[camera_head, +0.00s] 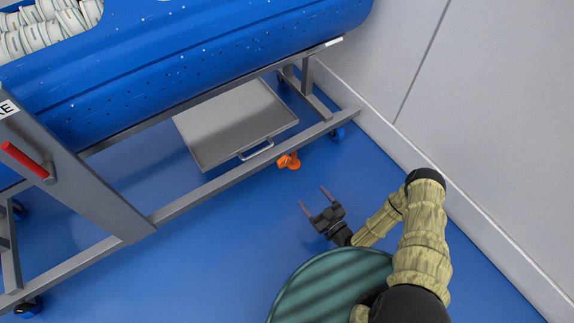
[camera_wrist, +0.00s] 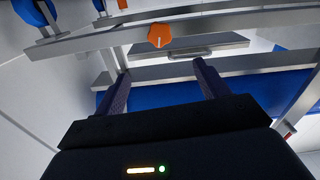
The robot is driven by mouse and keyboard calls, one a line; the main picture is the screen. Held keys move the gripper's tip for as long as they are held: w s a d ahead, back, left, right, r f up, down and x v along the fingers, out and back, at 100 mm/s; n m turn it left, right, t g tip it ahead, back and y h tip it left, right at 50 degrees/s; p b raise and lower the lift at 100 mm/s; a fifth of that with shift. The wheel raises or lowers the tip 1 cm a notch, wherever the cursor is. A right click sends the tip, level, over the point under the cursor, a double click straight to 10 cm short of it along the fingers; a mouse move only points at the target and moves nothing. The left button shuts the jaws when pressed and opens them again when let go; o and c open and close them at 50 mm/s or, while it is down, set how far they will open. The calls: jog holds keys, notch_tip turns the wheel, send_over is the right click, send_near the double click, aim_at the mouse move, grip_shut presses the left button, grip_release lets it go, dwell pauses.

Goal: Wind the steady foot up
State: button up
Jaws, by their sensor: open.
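An orange knob (camera_head: 289,161), which appears to belong to the steady foot, sits at the lower frame rail of the blue tub carrier. It also shows in the wrist view (camera_wrist: 160,35), upper middle, beyond and between my fingers. My gripper (camera_head: 317,198) is open and empty, a short way in front of the knob and apart from it. In the wrist view my two fingers (camera_wrist: 160,85) stand wide apart. The foot under the knob is mostly hidden in both views.
A blue perforated tub (camera_head: 200,75) lies in the grey frame (camera_head: 215,180). A grey tray (camera_head: 215,125) with a handle sits behind the rail. A red lever (camera_head: 25,160) is on the left post. A caster (camera_head: 338,134) and the wall (camera_head: 480,110) are to the right. Blue floor is clear in front.

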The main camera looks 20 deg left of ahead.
aim_at(285, 163)
jog(key=b+x, duration=0.7)
jog(key=x, duration=0.9)
jog(key=shift+a+f+b, duration=0.1)
jog(key=shift+f+b, duration=0.05)
jog(key=shift+b, duration=0.2)
jog(key=shift+w+a, duration=0.3)
jog(key=shift+a, duration=0.1)
jog(key=c, duration=1)
